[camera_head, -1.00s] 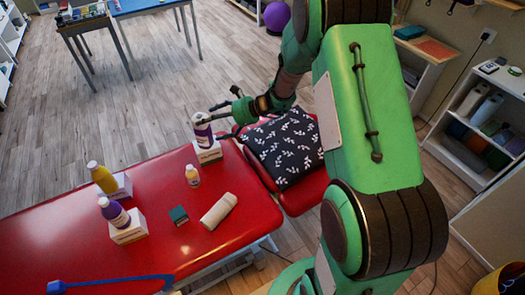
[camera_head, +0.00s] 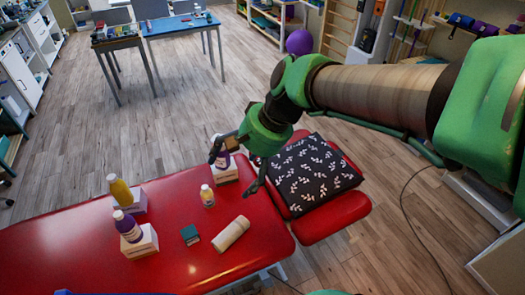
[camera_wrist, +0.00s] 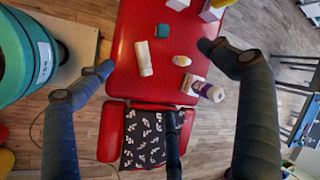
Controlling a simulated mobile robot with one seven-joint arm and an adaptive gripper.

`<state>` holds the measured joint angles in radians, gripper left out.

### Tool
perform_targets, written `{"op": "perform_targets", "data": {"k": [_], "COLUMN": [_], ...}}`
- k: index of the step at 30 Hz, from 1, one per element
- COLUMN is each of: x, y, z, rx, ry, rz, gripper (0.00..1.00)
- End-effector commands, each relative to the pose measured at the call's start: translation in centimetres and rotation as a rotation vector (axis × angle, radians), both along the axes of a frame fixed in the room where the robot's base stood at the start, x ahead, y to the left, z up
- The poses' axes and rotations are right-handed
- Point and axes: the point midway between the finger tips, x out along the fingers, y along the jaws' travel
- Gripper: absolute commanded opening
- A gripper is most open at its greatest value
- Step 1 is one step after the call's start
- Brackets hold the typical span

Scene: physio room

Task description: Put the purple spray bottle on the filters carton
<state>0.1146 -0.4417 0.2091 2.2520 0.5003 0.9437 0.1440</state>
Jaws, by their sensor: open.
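Two bottles with purple parts stand upright on white cartons on the red table; I cannot tell which is the spray bottle. One (camera_head: 222,159) stands on a carton (camera_head: 226,175) near the table's far right edge. It also shows in the wrist view (camera_wrist: 209,91), on its carton (camera_wrist: 190,84). The other, darker purple bottle (camera_head: 128,228) stands on a carton (camera_head: 141,244) at the left. No carton label is readable, so the filters carton cannot be told apart. My gripper (camera_head: 236,168) is open and empty, in front of the far bottle in the head view. Its fingers spread wide in the wrist view (camera_wrist: 155,62).
A yellow bottle (camera_head: 121,192) stands on a third carton (camera_head: 137,203). A small yellow bottle (camera_head: 207,196), a teal box (camera_head: 190,235) and a rolled cream towel (camera_head: 231,234) are on the red table (camera_head: 80,240). A patterned dark cushion (camera_head: 315,175) lies at its right end.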

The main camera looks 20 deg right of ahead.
Motion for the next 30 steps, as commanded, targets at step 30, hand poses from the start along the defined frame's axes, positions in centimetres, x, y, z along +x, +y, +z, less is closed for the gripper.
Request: {"op": "perform_targets", "data": {"k": [30], "x": [-11.4], "y": [-6.2], "z": [4.4], "rx": [-0.550], "ry": [-0.303], "rz": [0.391], "gripper": [0.94]}}
